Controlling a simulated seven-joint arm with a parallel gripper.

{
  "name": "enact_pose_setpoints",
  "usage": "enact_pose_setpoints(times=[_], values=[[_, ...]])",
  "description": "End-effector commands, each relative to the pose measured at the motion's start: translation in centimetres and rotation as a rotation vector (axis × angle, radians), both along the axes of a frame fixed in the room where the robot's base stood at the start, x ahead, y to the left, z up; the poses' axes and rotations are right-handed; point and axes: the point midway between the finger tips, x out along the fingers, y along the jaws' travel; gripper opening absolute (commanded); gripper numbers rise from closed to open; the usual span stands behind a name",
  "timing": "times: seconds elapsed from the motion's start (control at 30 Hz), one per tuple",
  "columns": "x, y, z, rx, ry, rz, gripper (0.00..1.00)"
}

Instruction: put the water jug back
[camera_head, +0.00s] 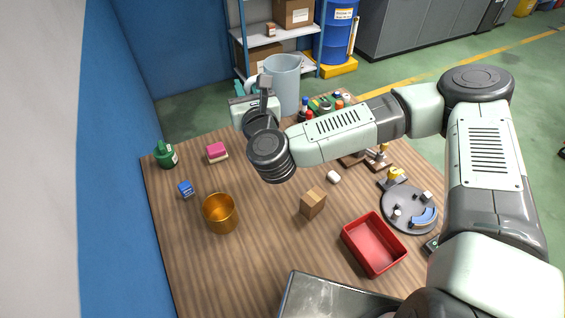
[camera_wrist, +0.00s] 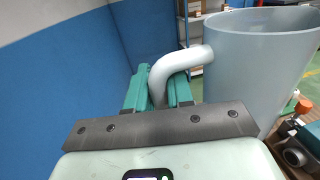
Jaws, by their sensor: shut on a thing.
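The water jug (camera_head: 284,78) is a tall, pale grey-blue, open-topped vessel at the back edge of the table, upright or nearly so. My gripper (camera_head: 243,87) is at its left side. In the wrist view my gripper (camera_wrist: 158,92) has its teal fingers shut on the jug's curved handle (camera_wrist: 178,62), and the jug's body (camera_wrist: 258,65) stands to the right. My wrist hides part of the jug's lower left in the head view, so I cannot tell whether its base touches the table.
On the wooden table (camera_head: 265,235), several bottles (camera_head: 308,106) stand close right of the jug. A green bottle (camera_head: 165,155), pink-topped block (camera_head: 217,152), blue block (camera_head: 186,189), orange cup (camera_head: 220,213), cardboard box (camera_head: 313,203) and red tray (camera_head: 373,244) stand nearer. A blue wall (camera_head: 110,130) is left.

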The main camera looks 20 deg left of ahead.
Motion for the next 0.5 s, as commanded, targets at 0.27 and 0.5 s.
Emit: enact_pose_setpoints(times=[0.27,0.5], values=[[0.0,0.0,-8.0,-0.003,0.002,-0.001,0.00],[0.0,0.0,-12.0,-0.001,0.002,-0.001,0.00]])
